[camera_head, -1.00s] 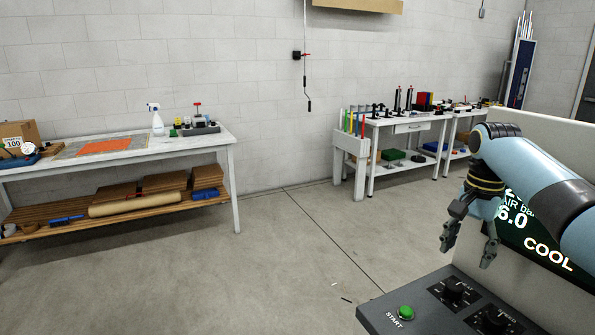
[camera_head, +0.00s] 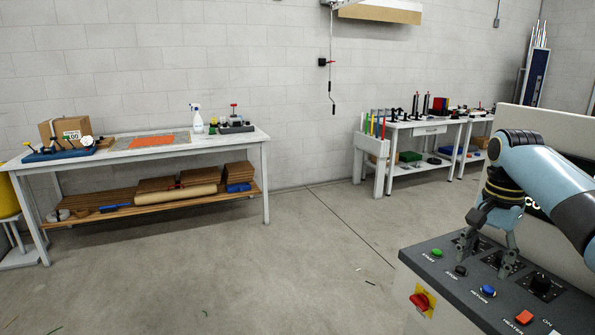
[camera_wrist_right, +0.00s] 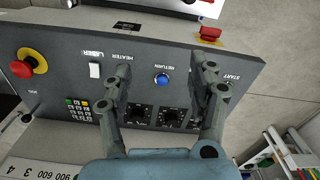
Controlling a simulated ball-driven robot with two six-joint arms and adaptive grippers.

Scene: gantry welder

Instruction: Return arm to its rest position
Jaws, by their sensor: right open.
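My right arm (camera_head: 560,180) reaches in from the right in the head view. My right gripper (camera_head: 487,258) points down over the grey control panel (camera_head: 445,275). Its two fingers are spread, with nothing between them. In the right wrist view the open fingers (camera_wrist_right: 166,75) stand either side of the blue RETURN button (camera_wrist_right: 162,79), with black knobs (camera_wrist_right: 141,114) below it. Contact with the panel cannot be told. My left gripper is not in view.
A white workbench (camera_head: 265,190) stands at left and another bench (camera_head: 420,127) at the back right. The floor (camera_head: 230,275) between is open.

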